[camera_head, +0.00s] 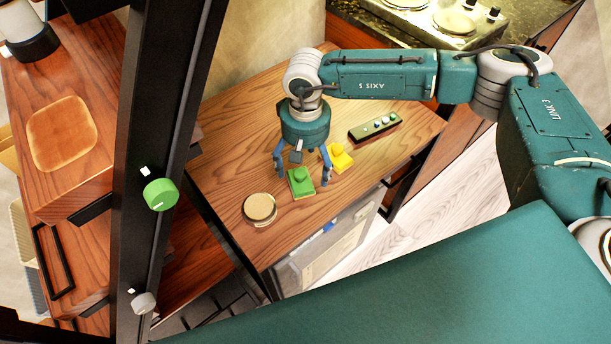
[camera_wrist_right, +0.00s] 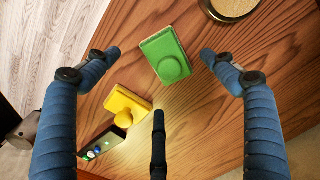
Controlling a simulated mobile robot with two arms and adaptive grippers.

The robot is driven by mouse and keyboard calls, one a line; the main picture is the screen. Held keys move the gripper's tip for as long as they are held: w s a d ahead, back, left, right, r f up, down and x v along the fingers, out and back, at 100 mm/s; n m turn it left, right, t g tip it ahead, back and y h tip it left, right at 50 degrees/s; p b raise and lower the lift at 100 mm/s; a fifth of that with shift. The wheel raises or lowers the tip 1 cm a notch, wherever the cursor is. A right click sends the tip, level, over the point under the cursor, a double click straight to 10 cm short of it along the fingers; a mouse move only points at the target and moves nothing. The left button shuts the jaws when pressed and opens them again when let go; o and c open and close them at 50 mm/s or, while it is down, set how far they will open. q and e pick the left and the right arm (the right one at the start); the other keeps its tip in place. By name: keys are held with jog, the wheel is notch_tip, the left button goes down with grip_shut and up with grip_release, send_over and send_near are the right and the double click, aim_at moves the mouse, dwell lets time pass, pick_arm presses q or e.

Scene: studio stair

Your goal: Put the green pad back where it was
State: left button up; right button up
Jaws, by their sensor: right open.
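The green pad (camera_head: 301,184), a square block with a round knob on top, lies on the wooden counter (camera_head: 225,165). My right gripper (camera_head: 304,172) points down over it, fingers spread and empty. In the right wrist view the green pad (camera_wrist_right: 158,45) shows between the spread fingertips of the right gripper (camera_wrist_right: 160,62), with gaps on both sides; I cannot tell the exact height above it. A similar yellow pad (camera_head: 341,159) lies just to its right, and the yellow pad (camera_wrist_right: 122,103) shows lower left in the wrist view. My left gripper is not in view.
A round gold-coloured lidded thing (camera_head: 260,208) sits near the green pad on the left. A dark green bar with pale buttons (camera_head: 375,127) lies further back right. A black post (camera_head: 165,130) with a green knob (camera_head: 160,194) stands at left. The counter's back left is bare.

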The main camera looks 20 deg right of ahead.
notch_tip(320, 180, up, 6)
jog(key=shift+r+b, duration=0.2)
jog(key=shift+b, duration=0.35)
jog(key=shift+s, duration=0.15)
